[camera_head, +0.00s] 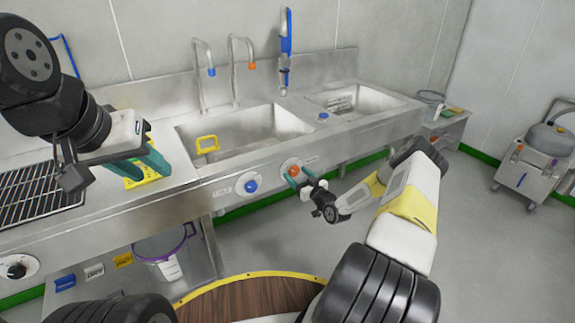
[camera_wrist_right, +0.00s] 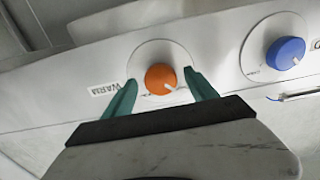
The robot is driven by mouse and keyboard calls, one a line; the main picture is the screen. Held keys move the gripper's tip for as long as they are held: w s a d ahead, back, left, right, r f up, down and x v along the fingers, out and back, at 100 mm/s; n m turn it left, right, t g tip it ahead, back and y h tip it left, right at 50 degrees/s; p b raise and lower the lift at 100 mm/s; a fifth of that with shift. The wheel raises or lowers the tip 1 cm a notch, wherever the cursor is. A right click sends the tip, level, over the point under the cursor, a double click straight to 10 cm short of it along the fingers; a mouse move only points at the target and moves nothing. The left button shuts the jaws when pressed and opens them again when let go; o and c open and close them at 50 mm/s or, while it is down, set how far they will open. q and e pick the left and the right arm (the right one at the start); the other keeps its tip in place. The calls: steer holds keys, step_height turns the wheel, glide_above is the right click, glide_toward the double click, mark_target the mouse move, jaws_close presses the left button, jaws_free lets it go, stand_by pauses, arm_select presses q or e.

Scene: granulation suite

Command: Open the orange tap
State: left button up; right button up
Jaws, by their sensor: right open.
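The orange tap knob (camera_head: 294,170) is on the sink's front panel, and it also shows in the right wrist view (camera_wrist_right: 160,79), near a WARM label. Its white pointer mark is towards the lower right in that view. My right gripper (camera_head: 300,180) is open in front of the knob, its teal fingers on either side of it in the right wrist view (camera_wrist_right: 161,94). I cannot tell whether they touch it. The orange-tipped spout (camera_head: 235,75) stands behind the sink, with no water visible. My left gripper (camera_head: 146,160) hangs over the left counter, its teal fingers apart.
A blue knob (camera_head: 251,186) is left of the orange one in the head view, and it shows in the wrist view (camera_wrist_right: 287,53). A yellow perforated item (camera_head: 146,177) lies below my left gripper. A yellow-handled item (camera_head: 207,144) is in the left basin.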

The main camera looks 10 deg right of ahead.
steer(key=shift+w, duration=0.1)
steer(key=c, duration=1.4)
steer(key=shift+m, duration=0.3)
steer(key=m, duration=0.3)
steer(key=shift+m, duration=0.3)
steer(key=m, duration=0.4)
steer(key=shift+m, duration=0.3)
steer(key=m, duration=0.9)
steer(key=shift+a, duration=0.1)
